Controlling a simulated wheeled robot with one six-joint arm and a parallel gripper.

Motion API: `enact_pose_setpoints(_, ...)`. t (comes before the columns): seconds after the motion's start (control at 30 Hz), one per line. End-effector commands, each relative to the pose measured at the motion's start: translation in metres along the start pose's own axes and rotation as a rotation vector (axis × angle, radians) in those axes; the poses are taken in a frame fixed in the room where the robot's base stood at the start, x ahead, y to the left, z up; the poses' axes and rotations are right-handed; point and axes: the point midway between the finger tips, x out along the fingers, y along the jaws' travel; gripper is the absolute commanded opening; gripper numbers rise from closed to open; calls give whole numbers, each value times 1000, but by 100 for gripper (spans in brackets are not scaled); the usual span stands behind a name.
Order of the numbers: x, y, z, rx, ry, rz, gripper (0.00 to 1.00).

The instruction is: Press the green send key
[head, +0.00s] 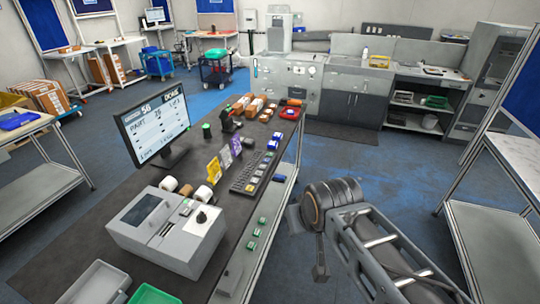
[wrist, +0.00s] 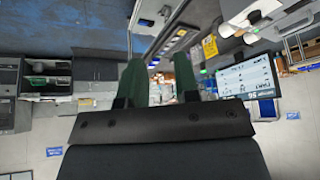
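Several small green keys or buttons (head: 251,245) lie along the right edge of the dark worktable, below the keyboard (head: 249,174). Their labels are too small to read, so I cannot tell which one is the send key. My gripper (wrist: 161,72) shows in the wrist view with its two dark green fingers apart and nothing between them. In the head view my arm reaches in from the lower right, off the table's right side. The gripper's fingers are not clear there. The wrist view is turned over and shows the table edge and monitor beyond the fingers.
A monitor (head: 158,125) stands on the table (head: 110,196), with a grey printer-like machine (head: 168,231) in front. Coloured cards (head: 225,157), rolls, and a red tray (head: 289,113) are nearby. A shelf rack (head: 490,225) stands at right. Blue floor lies between.

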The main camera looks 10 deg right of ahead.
Motion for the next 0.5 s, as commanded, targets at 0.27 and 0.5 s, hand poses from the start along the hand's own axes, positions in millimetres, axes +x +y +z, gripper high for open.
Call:
enact_pose_setpoints(0.27, 0, 0, 0, 0, 0, 0, 2)
enact_pose_setpoints(0.5, 0, 0, 0, 0, 0, 0, 0)
